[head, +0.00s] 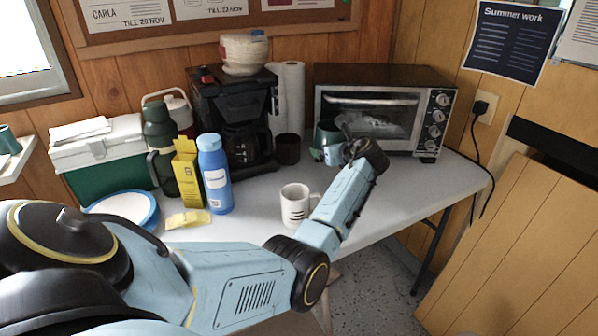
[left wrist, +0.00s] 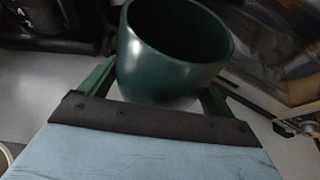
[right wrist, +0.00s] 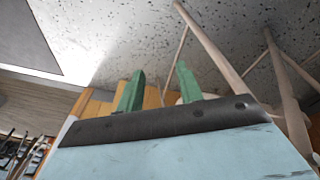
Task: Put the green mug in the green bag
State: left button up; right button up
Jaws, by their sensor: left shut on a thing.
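The dark green mug (head: 326,133) is at the front left of the toaster oven in the head view. In the left wrist view the mug (left wrist: 170,65) fills the space between my fingers, its open top showing and empty. My left gripper (head: 333,150), seen also in the left wrist view (left wrist: 160,88), is shut on the mug. I cannot tell whether the mug touches the table. My right gripper (right wrist: 161,88) is open and empty, with speckled floor beyond it. I see no green bag in any view.
A blue bottle (head: 214,175), a yellow box (head: 187,172), a dark flask and a plate stand left. The coffee machine (head: 232,115) and toaster oven (head: 380,105) are behind. A wooden panel leans right.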

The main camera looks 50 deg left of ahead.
pick_arm(q)
jog(key=b, duration=0.3)
send_over(330, 185)
notch_tip(330, 185, down, 6)
jog(key=shift+f, duration=0.15)
notch_tip(330, 185, down, 4)
jog(key=shift+r+b, duration=0.25)
jog(key=shift+b, duration=0.65)
jog(key=shift+f, duration=0.1)
pick_arm(e)
jog(key=w+a+r, duration=0.1)
jog(key=a+r, duration=0.2)
jog(key=r, duration=0.2)
jog(key=w+a+r, duration=0.1)
jog(key=a+r, duration=0.1)
jog(key=r, duration=0.4)
jog(key=shift+w+a+r+t+y, duration=0.3)
jog(key=shift+a+t+y, duration=0.1)
pick_arm(q)
jog(key=shift+f, duration=0.15)
jog(key=o, duration=0.9)
